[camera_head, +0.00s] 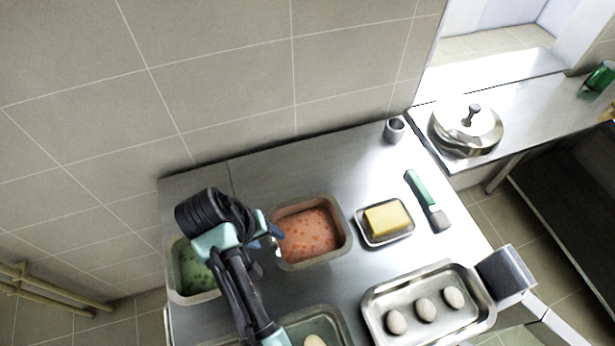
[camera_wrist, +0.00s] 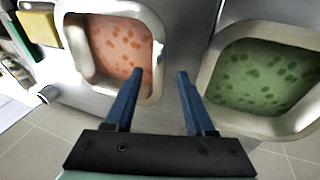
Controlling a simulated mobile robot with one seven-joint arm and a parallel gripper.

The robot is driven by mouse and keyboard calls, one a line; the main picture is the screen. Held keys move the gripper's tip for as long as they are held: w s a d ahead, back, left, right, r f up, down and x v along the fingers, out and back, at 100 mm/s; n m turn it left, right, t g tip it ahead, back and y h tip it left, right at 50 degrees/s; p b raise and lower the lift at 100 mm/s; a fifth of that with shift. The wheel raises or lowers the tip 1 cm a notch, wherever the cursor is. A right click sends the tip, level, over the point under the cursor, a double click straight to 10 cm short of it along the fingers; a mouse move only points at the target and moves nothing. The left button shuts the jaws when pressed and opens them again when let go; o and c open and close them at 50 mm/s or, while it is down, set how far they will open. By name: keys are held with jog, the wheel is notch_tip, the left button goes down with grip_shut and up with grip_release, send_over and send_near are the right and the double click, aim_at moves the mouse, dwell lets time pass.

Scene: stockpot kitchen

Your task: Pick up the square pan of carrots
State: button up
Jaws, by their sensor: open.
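The square pan of carrots (camera_head: 347,243) is a metal pan with rounded corners and orange, speckled contents, on the steel counter. My gripper (camera_head: 274,238) is at its left edge in the head view, above the counter. In the wrist view my gripper (camera_wrist: 170,76) is open, its two blue fingers apart. The left finger is close to the near right rim of the carrot pan (camera_wrist: 88,67); I cannot tell whether they touch. The right finger is over the gap between the carrot pan and a pan of green contents (camera_wrist: 214,68).
The green pan (camera_head: 176,296) stands left of the carrot pan, partly behind my arm. A small tray with a yellow block (camera_head: 388,220) is to the right. A tray with eggs (camera_head: 440,275), a green-handled tool (camera_head: 418,190) and a metal cup (camera_head: 395,130) also stand on the counter.

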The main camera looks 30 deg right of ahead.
aim_at(271, 241)
jog(key=shift+p+x, duration=0.55)
jog(key=shift+x, duration=2.1)
jog(key=shift+d, duration=0.1)
grip_shut()
